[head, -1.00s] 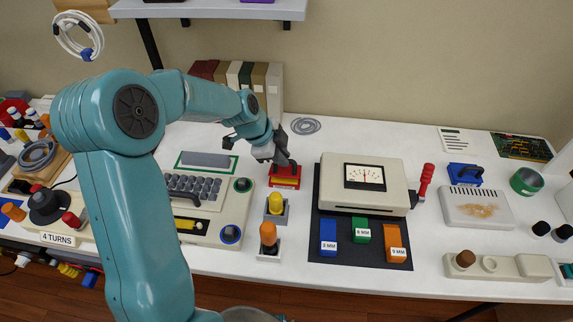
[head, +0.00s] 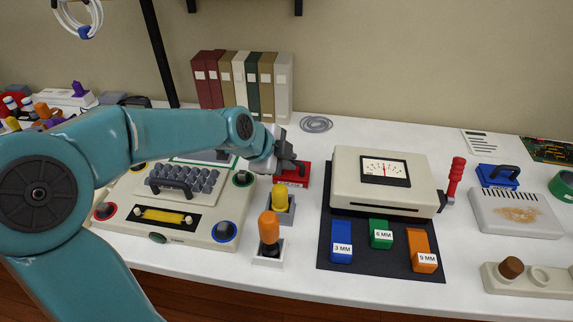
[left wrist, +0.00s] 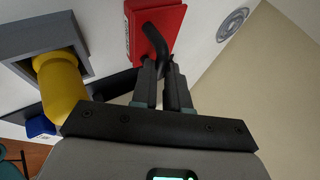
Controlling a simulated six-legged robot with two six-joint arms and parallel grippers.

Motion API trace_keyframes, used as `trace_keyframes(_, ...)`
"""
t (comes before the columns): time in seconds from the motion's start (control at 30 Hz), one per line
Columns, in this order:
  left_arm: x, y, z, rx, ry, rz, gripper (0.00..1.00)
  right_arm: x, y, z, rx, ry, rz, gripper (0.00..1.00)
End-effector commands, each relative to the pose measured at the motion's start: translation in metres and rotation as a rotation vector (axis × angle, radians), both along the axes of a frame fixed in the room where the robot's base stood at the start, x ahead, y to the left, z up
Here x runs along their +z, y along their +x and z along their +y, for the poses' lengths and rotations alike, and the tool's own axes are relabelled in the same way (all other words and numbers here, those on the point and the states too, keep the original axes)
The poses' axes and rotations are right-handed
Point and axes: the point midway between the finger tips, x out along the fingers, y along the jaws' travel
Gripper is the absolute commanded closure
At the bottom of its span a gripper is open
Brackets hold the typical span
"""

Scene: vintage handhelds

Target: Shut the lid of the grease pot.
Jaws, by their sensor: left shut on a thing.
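A red block-shaped holder (head: 302,178) with a pale label stands on the white bench behind the yellow knob. It also shows at the top of the left wrist view (left wrist: 168,14), with a dark bent handle (left wrist: 157,39) on it. My left gripper (head: 296,164) is at this handle, with its two dark fingers (left wrist: 161,70) shut on it. The fingers and arm hide part of the red thing in the head view. I cannot tell for sure which thing is the grease pot or how its lid stands. My right gripper is not in view.
A yellow knob (head: 280,196) and an orange knob (head: 269,229) stand in holders close in front. A cream meter box (head: 350,192) is to the right, a keyboard console (head: 205,228) to the left. Binders (head: 239,80) stand behind. A grey coil (head: 316,124) lies on otherwise clear bench.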

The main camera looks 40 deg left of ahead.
Motion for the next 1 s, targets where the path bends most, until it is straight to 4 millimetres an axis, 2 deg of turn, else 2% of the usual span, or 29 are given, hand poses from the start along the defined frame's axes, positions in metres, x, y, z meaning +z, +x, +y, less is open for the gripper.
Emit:
trace_keyframes(0.4,-0.002,-0.001,-0.002,-0.002,0.002,0.000,1.00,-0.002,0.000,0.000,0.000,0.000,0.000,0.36)
trace_keyframes(0.43,-0.002,-0.001,-0.002,-0.003,0.002,0.001,0.79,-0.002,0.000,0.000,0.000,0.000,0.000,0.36)
trace_keyframes(0.5,-0.002,-0.001,-0.002,-0.003,0.002,0.001,0.60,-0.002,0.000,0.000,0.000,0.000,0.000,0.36)
trace_keyframes(0.83,0.002,-0.002,-0.001,0.000,0.003,-0.002,0.60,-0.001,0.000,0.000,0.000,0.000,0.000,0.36)
trace_keyframes(1.0,0.023,-0.018,0.001,0.002,0.004,-0.007,0.60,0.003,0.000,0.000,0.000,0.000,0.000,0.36)
